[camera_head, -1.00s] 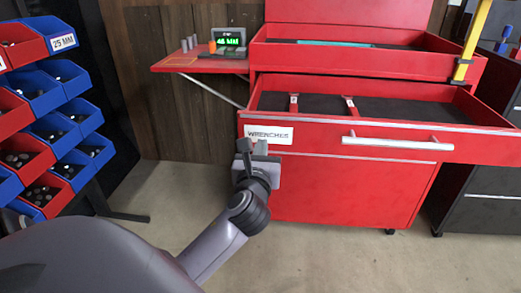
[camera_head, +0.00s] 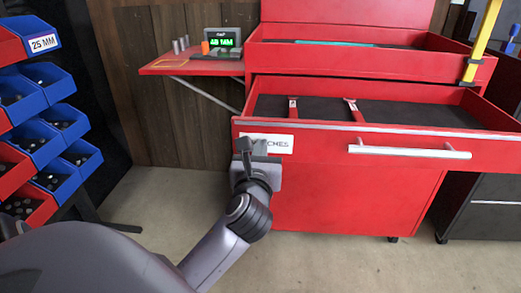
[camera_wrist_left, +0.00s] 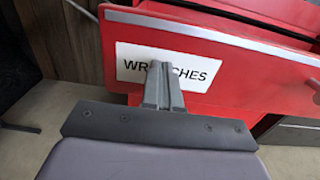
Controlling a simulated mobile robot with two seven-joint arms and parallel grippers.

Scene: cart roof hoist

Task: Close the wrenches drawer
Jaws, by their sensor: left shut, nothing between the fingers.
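The wrenches drawer (camera_head: 330,148) is red and pulled out from the red cart, with a silver bar handle (camera_head: 410,152) on its front. Its dark-lined inside holds two red-and-silver wrenches (camera_head: 354,109). The white label (camera_head: 277,143) at the front's left end is partly hidden by my left gripper (camera_head: 250,144). In the left wrist view the label (camera_wrist_left: 203,71) reads "WRENCHES" around the fingers. My left gripper (camera_wrist_left: 162,68) is shut and empty, its fingertips right in front of the label. I cannot tell whether they touch it. My right gripper is not in view.
A red side shelf (camera_head: 195,66) with a green-lit display (camera_head: 222,38) stands left of the cart. Blue and red bins (camera_head: 70,160) are at the left. A yellow post (camera_head: 482,40) and a dark cabinet (camera_head: 490,205) are at the right.

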